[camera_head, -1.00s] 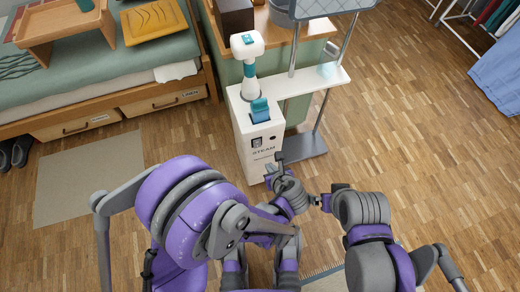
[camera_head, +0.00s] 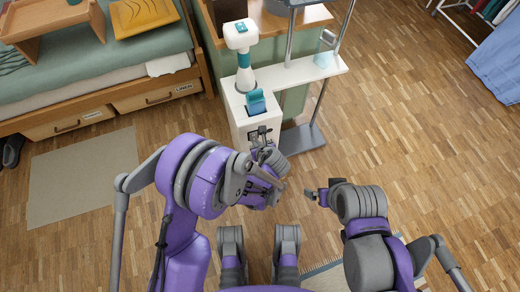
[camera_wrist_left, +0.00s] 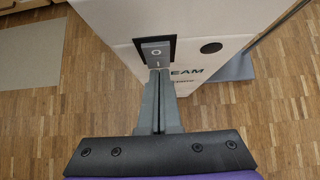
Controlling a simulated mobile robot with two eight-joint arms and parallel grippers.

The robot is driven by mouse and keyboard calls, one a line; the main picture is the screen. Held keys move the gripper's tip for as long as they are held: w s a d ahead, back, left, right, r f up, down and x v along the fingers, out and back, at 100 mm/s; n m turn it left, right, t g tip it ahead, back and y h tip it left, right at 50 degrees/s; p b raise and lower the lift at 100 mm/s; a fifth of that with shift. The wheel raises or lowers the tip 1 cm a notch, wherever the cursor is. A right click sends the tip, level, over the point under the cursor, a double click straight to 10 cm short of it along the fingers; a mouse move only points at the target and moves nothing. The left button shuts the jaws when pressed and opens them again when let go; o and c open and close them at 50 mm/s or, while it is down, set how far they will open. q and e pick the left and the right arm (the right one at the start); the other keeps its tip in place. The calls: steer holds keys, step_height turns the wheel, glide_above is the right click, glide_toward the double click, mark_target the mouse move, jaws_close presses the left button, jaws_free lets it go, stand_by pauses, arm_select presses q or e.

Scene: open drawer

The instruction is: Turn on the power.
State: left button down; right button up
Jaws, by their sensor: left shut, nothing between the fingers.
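A white steam unit (camera_head: 237,108) stands on the floor, with a teal part (camera_head: 256,103) in its top. In the left wrist view its front panel (camera_wrist_left: 215,30) carries a grey rocker switch (camera_wrist_left: 155,52) in a black frame, with O above and I below. Which end is pressed in I cannot tell. My left gripper (camera_head: 263,135) is shut and empty at the unit's front. Its fingertips (camera_wrist_left: 158,74) overlap the lower end of the switch, by the I; contact is not clear. In the head view the gripper hides the switch. My right gripper (camera_head: 312,193) hangs off to the right, apart from the unit.
A white shelf (camera_head: 315,70) on metal poles adjoins the unit on the right, with a grey base plate (camera_head: 302,138) below. A bed with drawers (camera_head: 150,93) stands at left, a beige rug (camera_head: 80,175) before it. The wooden floor at right is clear.

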arm_select(q)
steer(key=shift+w, duration=0.15)
steer(key=shift+w+a+f+b, duration=0.15)
steer(key=shift+w+b, duration=0.1)
steer(key=shift+b, duration=0.1)
stand_by(0.3)
steer(key=shift+r+p, duration=0.35)
steer(key=shift+r, duration=0.5)
